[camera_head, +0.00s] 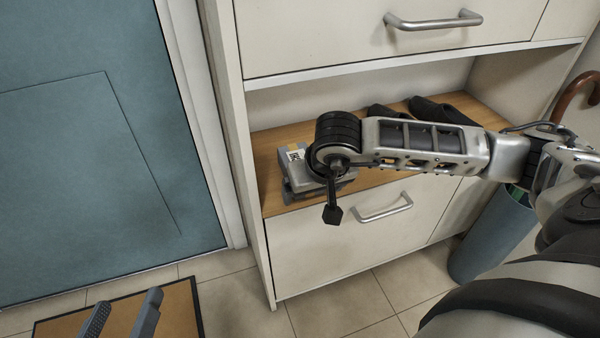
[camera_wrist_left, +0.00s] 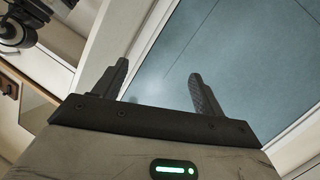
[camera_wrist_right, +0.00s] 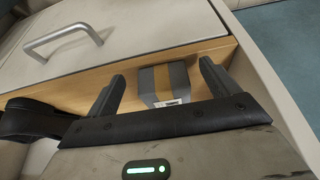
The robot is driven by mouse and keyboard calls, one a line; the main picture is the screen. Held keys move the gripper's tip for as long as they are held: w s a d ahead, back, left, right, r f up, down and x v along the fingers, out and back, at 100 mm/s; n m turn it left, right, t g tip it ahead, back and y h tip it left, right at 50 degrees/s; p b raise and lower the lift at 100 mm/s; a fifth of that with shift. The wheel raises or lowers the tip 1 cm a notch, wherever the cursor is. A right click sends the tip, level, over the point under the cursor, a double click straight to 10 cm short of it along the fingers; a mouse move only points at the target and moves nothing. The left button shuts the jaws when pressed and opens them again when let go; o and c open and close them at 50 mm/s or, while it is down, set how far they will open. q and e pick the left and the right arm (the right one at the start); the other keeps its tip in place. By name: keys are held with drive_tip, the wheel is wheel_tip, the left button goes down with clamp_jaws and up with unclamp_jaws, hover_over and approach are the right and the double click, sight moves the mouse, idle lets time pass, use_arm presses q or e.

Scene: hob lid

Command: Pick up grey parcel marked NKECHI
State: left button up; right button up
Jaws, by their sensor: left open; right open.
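A grey parcel with a tan band and a white label (camera_head: 293,158) sits at the left end of the wooden shelf. The name on the label is too small to read. My right gripper (camera_wrist_right: 162,74) is open, and the parcel (camera_wrist_right: 165,84) shows between its fingers in the right wrist view; I cannot tell whether they touch it. In the head view my right arm hides part of the parcel. My left gripper (camera_head: 128,302) is open and empty, low over the doormat at the bottom left. In the left wrist view it faces the blue door.
The shelf (camera_head: 385,181) lies between drawers with metal handles (camera_head: 384,207). Dark shoes (camera_head: 440,110) stand further right on it. The cabinet's left side panel is close to the parcel. A blue-grey bin (camera_head: 490,240) stands at right. A blue door (camera_head: 90,150) is at left, with a doormat (camera_head: 184,315).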

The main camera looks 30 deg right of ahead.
drive_tip(key=w, duration=0.2)
drive_tip(key=shift+w+d, duration=0.3)
drive_tip(key=w, duration=0.1)
drive_tip(key=w+d+b, duration=0.1)
drive_tip(key=w, duration=0.1)
drive_tip(key=w+f, duration=0.1)
drive_tip(key=w, duration=0.1)
drive_tip(key=shift+d+b, duration=0.15)
drive_tip(key=shift+b, duration=0.25)
drive_tip(key=shift+f, duration=0.1)
drive_tip(key=c, duration=1.2)
use_arm(q)
drive_tip(key=shift+w+d+r+n+t+h, duration=0.1)
drive_tip(key=shift+d+r+n+t+h, duration=0.15)
drive_tip(key=shift+r+h, duration=0.2)
use_arm(e)
drive_tip(key=shift+o, duration=0.2)
